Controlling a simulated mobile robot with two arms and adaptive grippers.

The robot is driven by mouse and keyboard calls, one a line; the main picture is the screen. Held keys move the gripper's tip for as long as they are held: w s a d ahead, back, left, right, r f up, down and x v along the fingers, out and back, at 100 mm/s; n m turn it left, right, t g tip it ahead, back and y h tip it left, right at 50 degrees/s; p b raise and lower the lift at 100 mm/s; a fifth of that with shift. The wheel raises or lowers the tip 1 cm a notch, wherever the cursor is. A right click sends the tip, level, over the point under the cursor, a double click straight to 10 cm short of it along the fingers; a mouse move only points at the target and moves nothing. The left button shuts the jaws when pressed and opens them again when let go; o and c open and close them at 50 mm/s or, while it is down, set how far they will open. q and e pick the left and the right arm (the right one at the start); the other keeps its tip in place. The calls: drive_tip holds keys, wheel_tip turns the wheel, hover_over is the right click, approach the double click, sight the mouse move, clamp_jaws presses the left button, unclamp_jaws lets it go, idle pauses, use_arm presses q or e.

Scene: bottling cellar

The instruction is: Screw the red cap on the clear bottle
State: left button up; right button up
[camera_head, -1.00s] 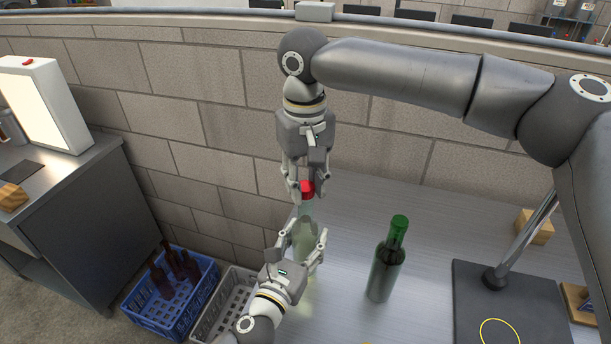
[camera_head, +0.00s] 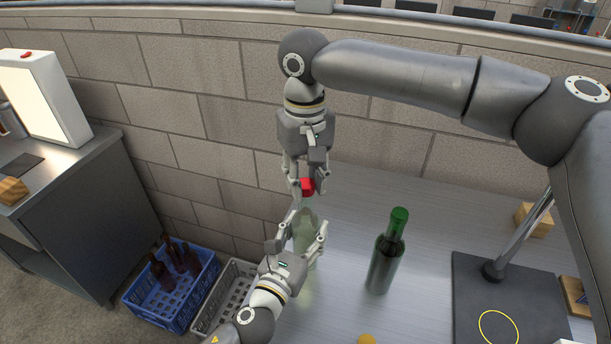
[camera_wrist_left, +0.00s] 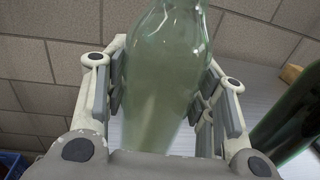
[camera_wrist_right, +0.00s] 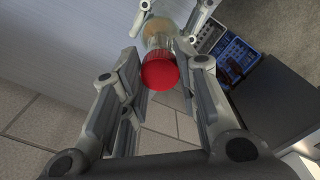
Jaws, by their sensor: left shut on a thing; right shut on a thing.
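The clear bottle (camera_head: 306,218) stands upright at the far left part of the metal table. My left gripper (camera_head: 306,236) is shut around its body, and the left wrist view shows the pale bottle (camera_wrist_left: 165,70) between both fingers. The red cap (camera_head: 307,186) is held between the fingertips of my right gripper (camera_head: 306,190), which points down from above. The cap is at the top of the bottle's neck. In the right wrist view the red cap (camera_wrist_right: 159,73) hides the bottle's mouth. I cannot tell whether the cap touches the rim.
A green bottle (camera_head: 384,265) with a green top stands right of the clear bottle. A dark mat (camera_head: 490,285) with a yellow ring lies further right. A yellow object (camera_head: 367,338) shows at the bottom edge. A blue crate (camera_head: 150,312) and a grey crate (camera_head: 215,317) are at left.

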drive_tip(key=shift+f, duration=0.3)
drive_tip(key=m, duration=0.6)
drive_tip(key=shift+m, duration=0.3)
drive_tip(key=m, duration=0.6)
drive_tip(key=shift+m, duration=0.3)
drive_tip(key=m, duration=0.6)
drive_tip(key=shift+m, duration=0.4)
drive_tip(key=m, duration=0.4)
drive_tip(key=shift+a+m, duration=0.1)
drive_tip(key=shift+m, duration=1.2)
drive_tip(key=o, duration=0.6)
